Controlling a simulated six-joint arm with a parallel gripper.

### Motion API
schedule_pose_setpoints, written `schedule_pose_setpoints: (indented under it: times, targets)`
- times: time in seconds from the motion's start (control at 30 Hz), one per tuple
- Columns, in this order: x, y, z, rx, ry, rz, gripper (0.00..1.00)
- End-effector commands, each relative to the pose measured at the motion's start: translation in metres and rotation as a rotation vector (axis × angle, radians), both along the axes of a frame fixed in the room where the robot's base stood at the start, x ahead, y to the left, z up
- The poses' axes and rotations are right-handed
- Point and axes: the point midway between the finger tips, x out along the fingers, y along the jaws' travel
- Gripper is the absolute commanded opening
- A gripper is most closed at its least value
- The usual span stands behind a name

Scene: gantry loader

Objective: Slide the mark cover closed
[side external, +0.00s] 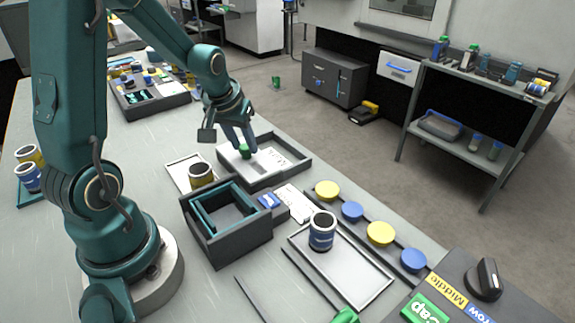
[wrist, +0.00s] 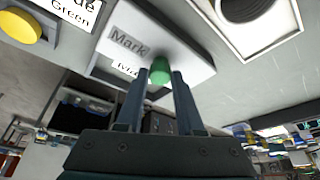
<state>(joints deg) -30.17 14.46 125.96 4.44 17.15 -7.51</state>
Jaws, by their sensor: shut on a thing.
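The mark cover (wrist: 125,42) is a pale sliding panel lettered "Mark" in the wrist view. In the side view the pale cover (side external: 240,166) sits in a dark, low-walled frame (side external: 293,172). A green knob (wrist: 160,70) stands up from the cover; it also shows in the side view (side external: 244,151). My gripper (side external: 243,146) is above the cover, pointing down, with its fingers on either side of the knob. In the wrist view my gripper (wrist: 160,76) is shut on the knob. The fingers hide part of the knob and the cover edge below it.
A dark box with a teal inner frame (side external: 190,222) stands nearer the camera. A dark striped can (side external: 200,175) stands on a pale plate beside the cover's frame. Another can (side external: 322,232) stands on a pale tray (side external: 355,268). Yellow and blue discs (side external: 381,234) line the table's right side.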

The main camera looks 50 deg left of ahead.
Motion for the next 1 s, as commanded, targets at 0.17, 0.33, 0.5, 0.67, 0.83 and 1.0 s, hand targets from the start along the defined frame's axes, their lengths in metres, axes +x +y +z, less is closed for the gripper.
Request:
schedule_pose_setpoints:
  times: [0.17,0.33,0.5,0.67,0.83,1.0]
  targets:
    - [-0.004,0.001,0.001,0.003,-0.002,0.002,0.00]
    - [-0.005,0.001,0.000,0.002,0.003,0.002,0.00]
    - [-0.005,0.001,0.000,0.001,0.005,0.002,0.67]
    - [-0.005,0.000,0.000,0.000,0.003,0.001,0.67]
    - [-0.005,0.000,0.003,0.002,0.000,0.001,0.67]
    - [-0.009,-0.003,0.018,0.004,-0.003,0.002,0.67]
